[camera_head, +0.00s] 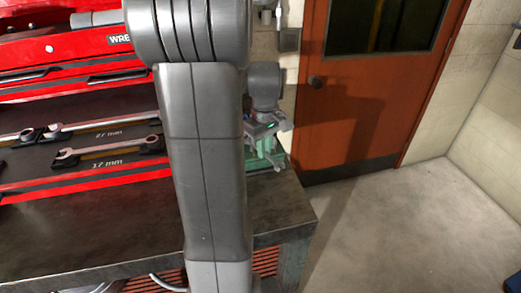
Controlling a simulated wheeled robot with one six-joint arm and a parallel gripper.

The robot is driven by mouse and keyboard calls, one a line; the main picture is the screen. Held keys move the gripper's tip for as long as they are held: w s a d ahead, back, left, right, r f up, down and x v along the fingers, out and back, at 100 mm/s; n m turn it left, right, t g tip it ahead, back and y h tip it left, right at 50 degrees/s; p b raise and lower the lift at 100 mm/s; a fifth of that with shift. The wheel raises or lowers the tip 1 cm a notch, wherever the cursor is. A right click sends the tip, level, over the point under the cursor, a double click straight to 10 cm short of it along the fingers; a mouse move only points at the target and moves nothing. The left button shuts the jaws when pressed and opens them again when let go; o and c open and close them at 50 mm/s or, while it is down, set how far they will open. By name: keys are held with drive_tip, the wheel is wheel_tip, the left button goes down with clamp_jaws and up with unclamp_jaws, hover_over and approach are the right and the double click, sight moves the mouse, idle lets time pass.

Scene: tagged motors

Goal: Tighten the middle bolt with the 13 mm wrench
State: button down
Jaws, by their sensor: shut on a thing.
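My gripper (265,130) shows small and partly hidden behind my own grey arm, above the right end of the workbench. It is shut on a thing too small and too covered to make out. Just below it is a green object (268,158), perhaps a motor; no bolt on it can be told. I cannot tell whether the held thing touches it. No wrench marked 13 mm can be picked out.
A red tool chest (85,185) stands on the dark workbench (90,240) at left. It holds a wrench by the 27 mm label (105,123) and another by the 17 mm label (110,149). An orange door (375,120) stands behind. Floor at right is clear.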

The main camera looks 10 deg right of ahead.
drive_tip(key=shift+f, duration=0.1)
idle(0.3)
drive_tip(key=shift+w+d+f, duration=0.4)
drive_tip(key=shift+d+f, duration=0.05)
drive_tip(key=shift+d, duration=0.05)
drive_tip(key=shift+f+b, duration=0.3)
drive_tip(key=shift+b, duration=0.1)
idle(0.4)
drive_tip(key=shift+f, duration=0.35)
drive_tip(key=shift+f, duration=0.1)
drive_tip(key=shift+s+a+m, duration=0.2)
drive_tip(key=shift+a+m, duration=0.5)
drive_tip(key=shift+m, duration=0.6)
drive_tip(key=shift+a, duration=0.1)
